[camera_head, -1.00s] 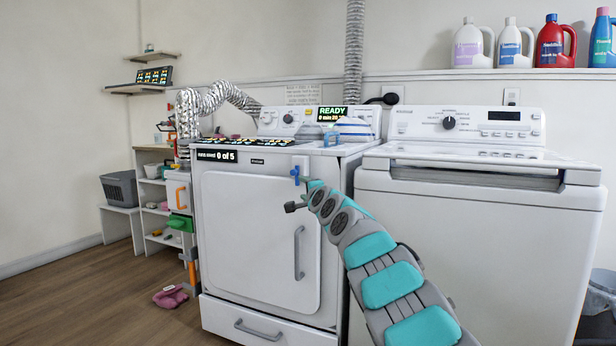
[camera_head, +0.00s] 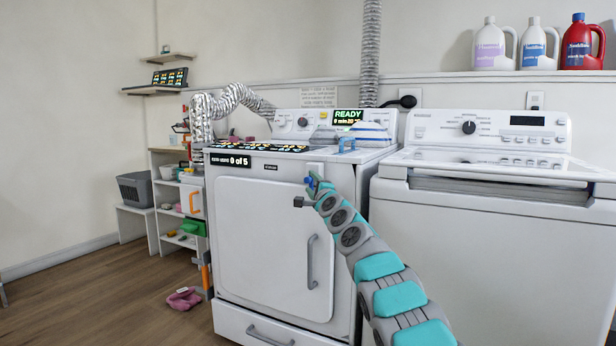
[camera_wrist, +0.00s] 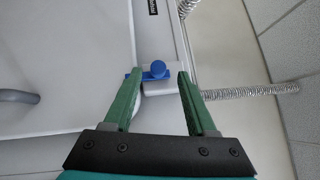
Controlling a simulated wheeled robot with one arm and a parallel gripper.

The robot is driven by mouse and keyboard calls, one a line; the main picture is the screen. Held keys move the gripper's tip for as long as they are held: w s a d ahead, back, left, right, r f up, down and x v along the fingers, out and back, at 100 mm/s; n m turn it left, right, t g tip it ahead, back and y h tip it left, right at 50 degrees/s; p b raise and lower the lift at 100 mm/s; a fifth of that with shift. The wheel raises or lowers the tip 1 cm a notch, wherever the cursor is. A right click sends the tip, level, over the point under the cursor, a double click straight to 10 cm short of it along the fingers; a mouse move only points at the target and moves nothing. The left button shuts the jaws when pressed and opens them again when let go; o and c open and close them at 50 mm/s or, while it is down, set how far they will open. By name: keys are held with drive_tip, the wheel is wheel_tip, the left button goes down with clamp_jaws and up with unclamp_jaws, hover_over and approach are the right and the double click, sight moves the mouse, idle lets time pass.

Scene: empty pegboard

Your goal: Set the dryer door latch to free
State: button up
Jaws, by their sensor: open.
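The white dryer (camera_head: 230,300) has a closed front door (camera_head: 255,225) with a grey handle (camera_head: 310,262). A blue latch (camera_head: 309,181) sits at the door's upper right corner. In the wrist view the latch is a round blue knob (camera_wrist: 158,69) with a blue bar on a pale mount. My gripper (camera_head: 316,186) is at the latch. In the wrist view my gripper (camera_wrist: 159,76) is open, with one green finger on each side of the knob. Gaps show between the knob and both fingers. How far the fingers reach past the knob is hard to tell.
A white washer (camera_head: 490,250) stands close on the right. A silver duct (camera_head: 220,103) runs behind the dryer. A shelf unit (camera_head: 165,200) and grey basket (camera_head: 135,190) stand at left. A pink cloth (camera_head: 184,298) lies on the otherwise open floor (camera_head: 90,290).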

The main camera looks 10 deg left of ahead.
sight(308, 181)
drive_tip(key=shift+w+a+r+p, duration=0.1)
drive_tip(key=shift+w+a+p, duration=0.3)
drive_tip(key=shift+w+p, duration=0.2)
drive_tip(key=shift+w+a+r+p, duration=0.3)
drive_tip(key=shift+w+p, duration=0.2)
drive_tip(key=shift+p, duration=0.4)
drive_tip(key=shift+w+a+f+p, duration=0.15)
drive_tip(key=shift+w+f+p, duration=0.05)
drive_tip(key=shift+w+p, duration=0.65)
drive_tip(key=shift+s, duration=0.1)
drive_tip(key=shift+f, duration=0.1)
drive_tip(key=shift+c, duration=0.4)
drive_tip(key=shift+f, duration=0.1)
clamp_jaws()
